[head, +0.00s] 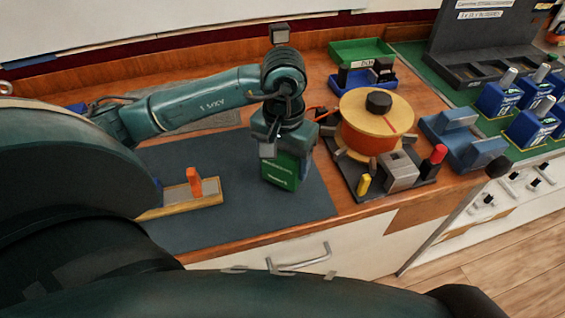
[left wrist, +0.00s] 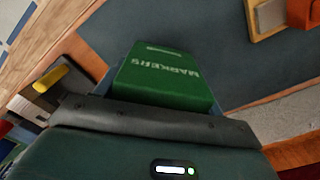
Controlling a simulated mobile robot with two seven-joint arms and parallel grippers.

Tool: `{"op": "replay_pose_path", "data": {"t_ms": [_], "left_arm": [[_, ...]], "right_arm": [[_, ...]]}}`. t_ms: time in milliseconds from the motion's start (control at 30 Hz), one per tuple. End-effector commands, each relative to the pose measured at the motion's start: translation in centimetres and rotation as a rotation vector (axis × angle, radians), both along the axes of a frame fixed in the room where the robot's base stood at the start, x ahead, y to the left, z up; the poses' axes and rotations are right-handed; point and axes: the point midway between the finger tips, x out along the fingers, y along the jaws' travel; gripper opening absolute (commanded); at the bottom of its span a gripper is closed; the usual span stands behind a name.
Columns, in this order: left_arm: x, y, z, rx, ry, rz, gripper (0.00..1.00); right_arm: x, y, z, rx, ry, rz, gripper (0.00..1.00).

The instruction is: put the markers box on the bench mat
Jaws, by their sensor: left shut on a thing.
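The markers box (head: 282,171) is green and is held at the lower end of my left gripper (head: 277,148), over the right part of the dark bench mat (head: 240,220). Whether the box touches the mat or hangs just above it, I cannot tell. In the left wrist view the green box (left wrist: 165,77) shows its "MARKERS" lettering, with the mat (left wrist: 215,40) behind it. My left gripper is shut on the box; its fingers are mostly hidden. My right gripper is not in view.
A wooden block with an orange upright (head: 194,182) lies on the mat's left part. A yellow and orange cable reel (head: 374,125) stands right of the mat, near a grey device (head: 400,172). A green tray (head: 360,51) is behind. The mat's front middle is clear.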

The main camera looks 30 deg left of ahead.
Motion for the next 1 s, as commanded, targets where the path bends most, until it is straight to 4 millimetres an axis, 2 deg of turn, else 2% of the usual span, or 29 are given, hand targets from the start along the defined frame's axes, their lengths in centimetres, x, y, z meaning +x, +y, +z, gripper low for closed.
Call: {"op": "replay_pose_path", "data": {"t_ms": [167,433,567,600,833,1000], "left_arm": [[0.0,0.0,-2.1,0.0,0.002,0.0,0.35],[0.0,0.0,-2.2,-0.001,-0.001,0.0,0.35],[0.1,0.0,-2.8,-0.001,-0.002,-0.001,0.35],[0.0,0.0,-2.6,0.0,0.0,-0.001,0.7],[0.0,0.0,-2.6,0.0,0.0,-0.001,0.89],[0.0,0.0,-2.6,0.0,0.001,0.0,0.9]], "right_arm": [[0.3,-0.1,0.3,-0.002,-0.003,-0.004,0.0],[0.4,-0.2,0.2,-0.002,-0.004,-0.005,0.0],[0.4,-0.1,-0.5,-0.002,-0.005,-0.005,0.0],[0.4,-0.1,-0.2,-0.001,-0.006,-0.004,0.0],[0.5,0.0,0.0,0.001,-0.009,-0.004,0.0],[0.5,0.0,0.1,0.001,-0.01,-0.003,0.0]]}}
